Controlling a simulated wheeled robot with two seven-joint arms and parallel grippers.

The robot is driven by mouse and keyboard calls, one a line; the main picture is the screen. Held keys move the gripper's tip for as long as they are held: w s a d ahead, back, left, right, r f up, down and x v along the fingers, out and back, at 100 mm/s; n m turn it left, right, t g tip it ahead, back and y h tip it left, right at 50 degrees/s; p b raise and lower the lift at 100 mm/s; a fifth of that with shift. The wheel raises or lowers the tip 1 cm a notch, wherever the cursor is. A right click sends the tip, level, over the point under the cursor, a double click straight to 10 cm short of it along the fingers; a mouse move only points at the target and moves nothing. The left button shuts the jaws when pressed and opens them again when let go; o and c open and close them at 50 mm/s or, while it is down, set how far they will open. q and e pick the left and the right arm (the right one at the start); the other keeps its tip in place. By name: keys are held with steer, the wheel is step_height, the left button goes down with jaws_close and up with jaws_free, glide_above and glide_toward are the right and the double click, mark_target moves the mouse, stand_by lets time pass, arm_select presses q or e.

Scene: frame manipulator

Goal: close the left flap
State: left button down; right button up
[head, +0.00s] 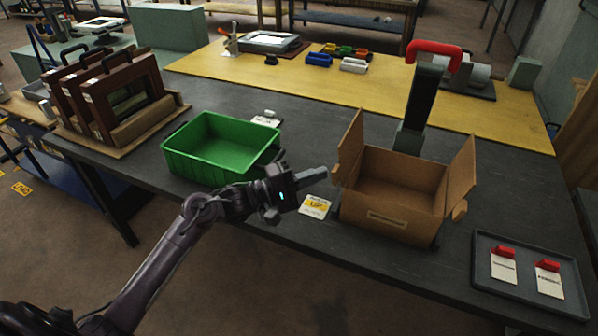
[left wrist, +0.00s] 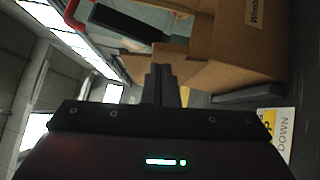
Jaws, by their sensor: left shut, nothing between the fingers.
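An open cardboard box (head: 395,185) stands on the dark table, and it also shows in the left wrist view (left wrist: 235,40). Its left flap (head: 349,146) stands up from the box's left edge. Its right flap (head: 461,176) stands up and leans outward. My left gripper (head: 322,173) is shut and empty, just left of the left flap's lower part; I cannot tell whether it touches. In the left wrist view its closed fingers (left wrist: 160,84) point at the cardboard. My right gripper is not in view.
A green bin (head: 215,168) stands left of my gripper. A card with a yellow label (head: 316,207) lies below it. A dark post with a red handle (head: 422,95) rises behind the box. A grey tray (head: 525,299) with red-tagged cards is at the front right.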

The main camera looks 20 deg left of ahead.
arm_select(q)
steer(key=shift+d, duration=0.3)
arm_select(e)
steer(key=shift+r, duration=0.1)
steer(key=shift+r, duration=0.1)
